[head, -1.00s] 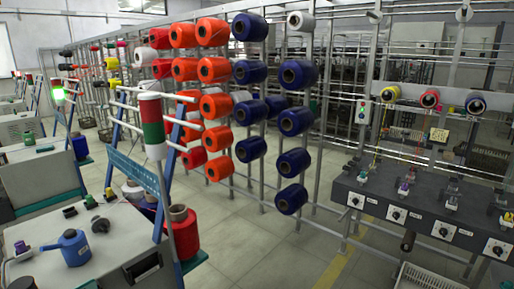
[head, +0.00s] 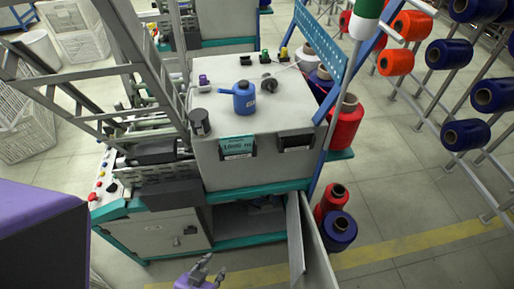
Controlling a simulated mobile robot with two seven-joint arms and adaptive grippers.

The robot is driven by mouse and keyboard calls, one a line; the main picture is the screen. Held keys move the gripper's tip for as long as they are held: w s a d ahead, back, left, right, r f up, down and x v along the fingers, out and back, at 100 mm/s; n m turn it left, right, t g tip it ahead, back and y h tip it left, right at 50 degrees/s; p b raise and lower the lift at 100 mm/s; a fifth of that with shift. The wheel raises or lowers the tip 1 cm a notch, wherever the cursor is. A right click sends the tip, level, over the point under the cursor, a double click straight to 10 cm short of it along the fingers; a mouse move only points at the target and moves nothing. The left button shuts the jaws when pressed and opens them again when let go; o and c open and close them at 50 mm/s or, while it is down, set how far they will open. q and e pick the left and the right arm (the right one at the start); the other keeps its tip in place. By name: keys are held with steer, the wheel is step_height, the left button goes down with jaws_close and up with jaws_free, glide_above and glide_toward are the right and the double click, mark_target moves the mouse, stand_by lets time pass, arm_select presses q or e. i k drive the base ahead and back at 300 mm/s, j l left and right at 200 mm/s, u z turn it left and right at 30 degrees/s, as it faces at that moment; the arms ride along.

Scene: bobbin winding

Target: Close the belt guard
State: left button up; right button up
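A grey hinged panel (head: 312,245), which looks like the belt guard, stands swung open at the lower right of the winding machine (head: 255,165). It juts out toward me, seen nearly edge-on. Left of it, the low opening (head: 247,219) in the machine's front is uncovered, with a dark inside and parts I cannot make out. My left gripper (head: 215,264) is at the bottom edge of the head view, left of the panel and apart from it. Its fingers are spread, with nothing seen between them. My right gripper is not in view.
Red and blue thread cones (head: 338,231) stand on the floor just right of the panel. A closed cabinet door (head: 160,235) is left of the opening. A blue oil can (head: 244,98) sits on the machine top. White crates (head: 75,32) stand at the back left.

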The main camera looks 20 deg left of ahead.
mark_target(298, 268)
steer(key=i+u, duration=0.2)
steer(key=u, duration=0.2)
steer(key=k+l+u, duration=0.2)
steer(key=l, duration=0.2)
steer(key=l+u, duration=0.2)
steer(key=l, duration=0.25)
steer(key=k+l+u, duration=0.2)
steer(key=l, duration=0.15)
steer(key=k+l+u, duration=0.2)
steer(key=l, duration=0.2)
steer(key=k+l+u, duration=0.2)
steer(key=l, duration=0.15)
steer(key=i, duration=0.1)
